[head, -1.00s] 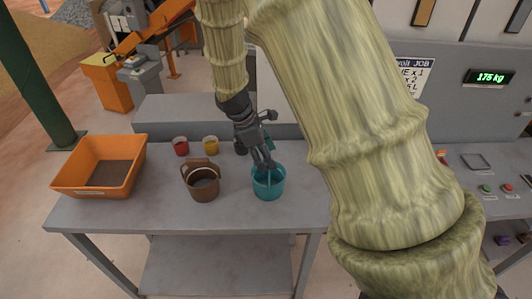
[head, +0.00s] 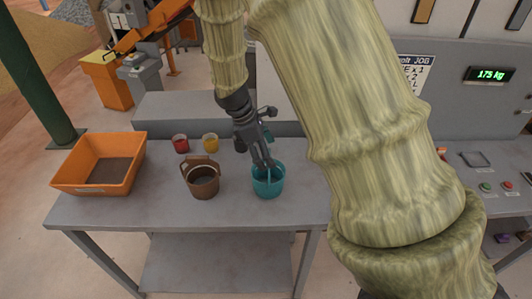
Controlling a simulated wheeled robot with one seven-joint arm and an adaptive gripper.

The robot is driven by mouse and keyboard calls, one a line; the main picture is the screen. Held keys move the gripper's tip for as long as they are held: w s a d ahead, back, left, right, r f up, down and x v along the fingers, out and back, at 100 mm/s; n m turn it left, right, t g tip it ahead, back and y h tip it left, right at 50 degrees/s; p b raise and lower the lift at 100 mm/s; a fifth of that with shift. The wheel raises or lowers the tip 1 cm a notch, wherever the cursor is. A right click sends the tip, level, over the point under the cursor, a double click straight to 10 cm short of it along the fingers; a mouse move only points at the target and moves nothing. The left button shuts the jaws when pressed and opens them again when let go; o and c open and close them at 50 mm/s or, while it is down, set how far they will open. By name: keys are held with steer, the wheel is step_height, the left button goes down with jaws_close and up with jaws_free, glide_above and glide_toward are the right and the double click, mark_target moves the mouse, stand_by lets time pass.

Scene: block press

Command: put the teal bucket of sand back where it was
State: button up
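The teal bucket (head: 268,184) stands upright on the grey table, right of the brown bucket. My gripper (head: 264,166) points down at the teal bucket's top, with its fingertips at or just inside the rim. Whether the fingers are closed on the bucket's handle or rim is too small to tell. The sand inside the teal bucket cannot be made out from here.
A brown bucket (head: 203,182) stands left of the teal one. A red cup (head: 180,144) and a yellow cup (head: 211,143) are behind it. An orange tray (head: 128,174) sits at the table's left end. The grey table (head: 235,211) is bare in front. A display (head: 488,75) reads 175 kg.

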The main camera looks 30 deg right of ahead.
steer(key=b+v, duration=0.3)
steer(key=v, duration=0.8)
steer(key=shift+r, duration=0.35)
